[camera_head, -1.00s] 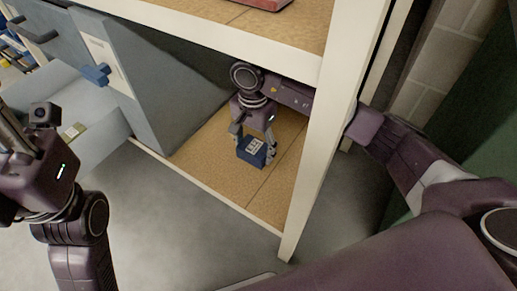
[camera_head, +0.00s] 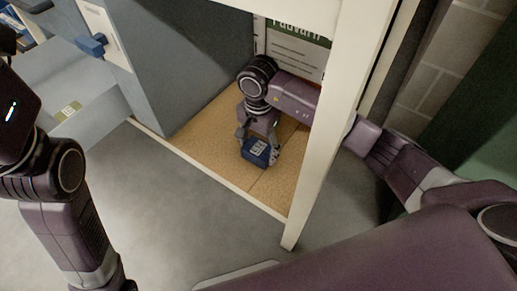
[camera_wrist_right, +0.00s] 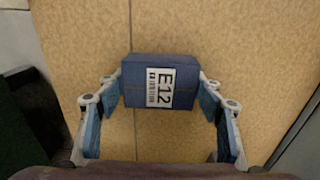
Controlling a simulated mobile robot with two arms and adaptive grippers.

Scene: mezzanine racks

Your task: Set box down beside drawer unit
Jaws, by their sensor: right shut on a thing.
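The small blue box (camera_head: 258,155) has a white label and is over the tan lower shelf board (camera_head: 205,150). The label reads E12 in the right wrist view (camera_wrist_right: 148,72). My right gripper (camera_head: 258,142) points down, shut on the box, with a finger pad on each side of it (camera_wrist_right: 160,100). Whether the box's underside touches the board cannot be told. The blue-grey drawer unit (camera_head: 180,60) stands to the left of the box, with bare board between them. My left arm is at the left edge; its fingers are out of frame.
A cream rack post (camera_head: 318,150) stands right of the box, and my right arm passes behind it. A pulled-out drawer (camera_head: 105,95) holds a labelled item (camera_head: 68,111). A sign (camera_head: 300,48) is behind the shelf. Bare board surrounds the box.

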